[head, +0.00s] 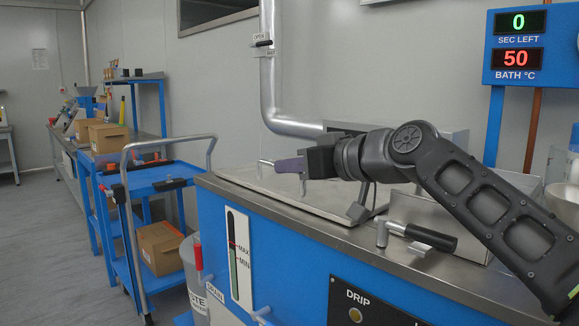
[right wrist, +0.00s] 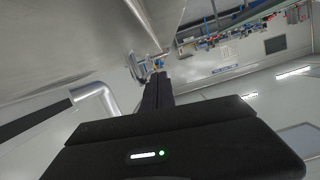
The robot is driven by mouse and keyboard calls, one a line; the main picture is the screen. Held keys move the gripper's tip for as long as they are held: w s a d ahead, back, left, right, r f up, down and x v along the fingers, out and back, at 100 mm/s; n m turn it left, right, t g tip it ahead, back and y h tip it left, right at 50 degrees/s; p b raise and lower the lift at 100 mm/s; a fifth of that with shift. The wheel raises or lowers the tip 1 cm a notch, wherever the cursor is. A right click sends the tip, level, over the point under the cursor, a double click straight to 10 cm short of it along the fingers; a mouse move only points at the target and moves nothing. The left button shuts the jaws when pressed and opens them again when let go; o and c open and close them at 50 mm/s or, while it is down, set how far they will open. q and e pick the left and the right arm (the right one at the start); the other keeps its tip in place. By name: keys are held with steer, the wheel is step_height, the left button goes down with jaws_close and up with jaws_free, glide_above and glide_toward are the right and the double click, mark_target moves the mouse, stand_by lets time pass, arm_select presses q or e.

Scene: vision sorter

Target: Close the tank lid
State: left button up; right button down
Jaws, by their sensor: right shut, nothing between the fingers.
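The tank lid (head: 320,203) is a flat steel plate on top of the blue tank bench (head: 285,245). It looks flat, or nearly so, on the steel top; my arm hides part of it. A small metal handle (head: 264,163) shows at its far left, close to my fingertips. My right gripper (head: 287,165) is shut and empty, above the lid and pointing left. In the right wrist view its dark fingers (right wrist: 155,92) are together, with a metal fitting (right wrist: 138,66) near the tips. I cannot tell whether they touch. My left gripper is out of view.
A black-handled lever (head: 430,237) lies on the near steel top. A steel pipe (head: 268,80) rises behind the tank. A display (head: 516,46) reads 0 seconds left and bath 50 °C.

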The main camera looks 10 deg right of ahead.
steer(key=shift+r, duration=0.1)
step_height(320, 180, up, 10)
steer(key=p, duration=0.6)
